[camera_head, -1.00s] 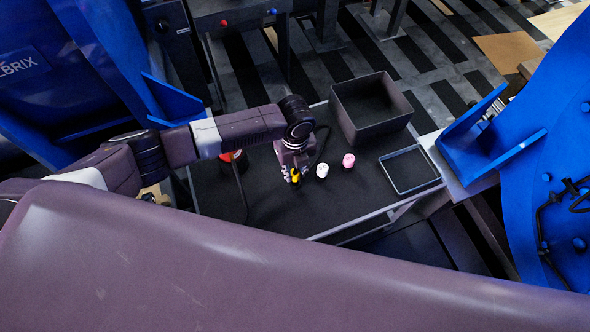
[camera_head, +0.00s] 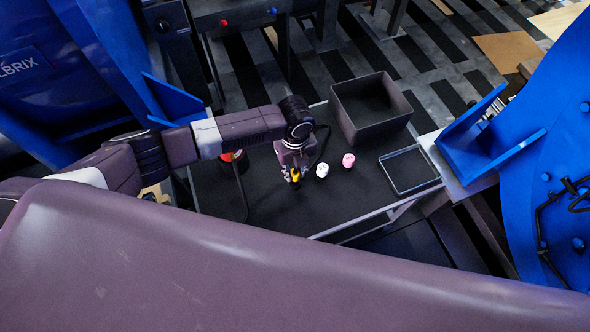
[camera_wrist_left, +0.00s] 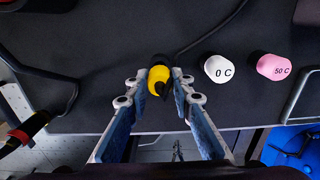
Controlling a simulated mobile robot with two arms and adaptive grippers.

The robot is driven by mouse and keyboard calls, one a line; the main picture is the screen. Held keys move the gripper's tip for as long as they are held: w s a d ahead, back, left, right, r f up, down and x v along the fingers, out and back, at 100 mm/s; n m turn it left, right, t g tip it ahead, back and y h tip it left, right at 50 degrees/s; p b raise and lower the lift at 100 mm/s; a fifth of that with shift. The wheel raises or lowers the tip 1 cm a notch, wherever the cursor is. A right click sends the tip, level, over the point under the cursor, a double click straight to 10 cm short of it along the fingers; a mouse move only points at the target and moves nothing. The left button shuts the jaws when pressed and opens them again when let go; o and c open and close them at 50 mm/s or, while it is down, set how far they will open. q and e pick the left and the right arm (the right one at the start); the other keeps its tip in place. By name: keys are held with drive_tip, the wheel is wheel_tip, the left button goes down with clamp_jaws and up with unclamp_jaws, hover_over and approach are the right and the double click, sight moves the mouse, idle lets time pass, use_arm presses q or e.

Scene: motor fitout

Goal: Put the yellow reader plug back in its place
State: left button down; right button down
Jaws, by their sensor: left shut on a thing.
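The yellow plug (camera_head: 295,175) with black ends is on the black tabletop (camera_head: 330,205), between the fingertips of my left gripper (camera_head: 293,173). In the left wrist view the plug (camera_wrist_left: 158,76) sits between the two fingertips (camera_wrist_left: 157,88), which are shut on it. A black cable (camera_wrist_left: 212,30) runs from behind the plug to the upper right. I cannot tell whether the plug's far end touches the table. The plug's place is not clearly identifiable in these views. My right gripper is not in view.
A white "0 C" cylinder (camera_wrist_left: 218,69) and a pink "50 C" cylinder (camera_wrist_left: 273,67) stand right of the plug. A dark open bin (camera_head: 372,110) and shallow tray (camera_head: 410,170) lie farther right. A red-and-black object (camera_head: 234,158) is at the table's left.

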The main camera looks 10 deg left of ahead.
sight(295, 172)
use_arm(q)
drive_tip(key=shift+p, duration=0.4)
idle(0.6)
drive_tip(key=shift+f+b, duration=1.05)
drive_tip(key=shift+f, duration=0.6)
drive_tip(key=c, duration=1.6)
unclamp_jaws()
drive_tip(key=shift+r, duration=0.1)
wheel_tip(295, 172, up, 12)
drive_tip(key=shift+f, duration=0.1)
drive_tip(key=shift+s+d, duration=0.1)
